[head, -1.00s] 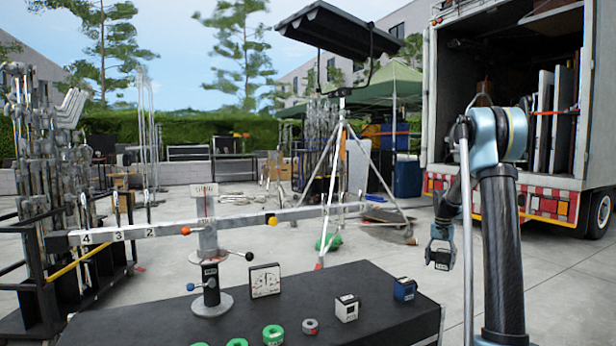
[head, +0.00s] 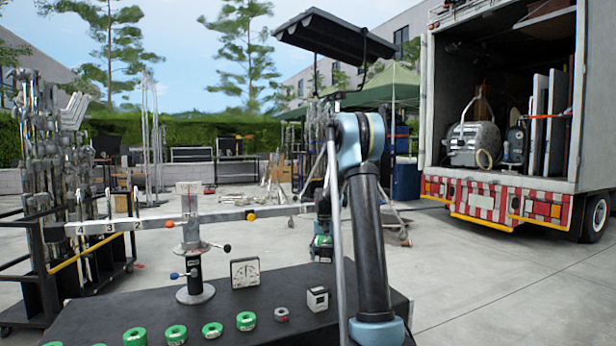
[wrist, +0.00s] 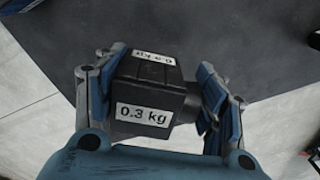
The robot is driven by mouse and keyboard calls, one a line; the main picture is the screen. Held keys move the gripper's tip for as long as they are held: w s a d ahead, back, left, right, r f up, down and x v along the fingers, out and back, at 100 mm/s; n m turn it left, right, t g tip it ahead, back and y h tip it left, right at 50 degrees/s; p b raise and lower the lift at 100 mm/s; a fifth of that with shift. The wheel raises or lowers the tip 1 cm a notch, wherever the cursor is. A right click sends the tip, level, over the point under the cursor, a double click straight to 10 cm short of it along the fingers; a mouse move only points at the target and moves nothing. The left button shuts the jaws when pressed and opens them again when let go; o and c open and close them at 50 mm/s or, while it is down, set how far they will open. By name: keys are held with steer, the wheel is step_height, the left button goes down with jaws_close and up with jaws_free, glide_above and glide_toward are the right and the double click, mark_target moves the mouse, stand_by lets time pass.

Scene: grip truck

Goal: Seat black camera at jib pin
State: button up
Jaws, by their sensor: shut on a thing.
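My gripper (wrist: 150,80) is shut on the black camera, a dark block (wrist: 150,90) with white "0.3 kg" labels on two faces. The block sits between the blue-padded fingers in the wrist view. In the head view my gripper (head: 322,245) hangs near the jib's right end, above the table's far edge. The held block is hard to make out there. I cannot make out the jib pin.
My arm hides the table's right part. A stand rack (head: 50,200) is left; a truck (head: 500,190) is right.

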steer(key=shift+a, duration=0.35)
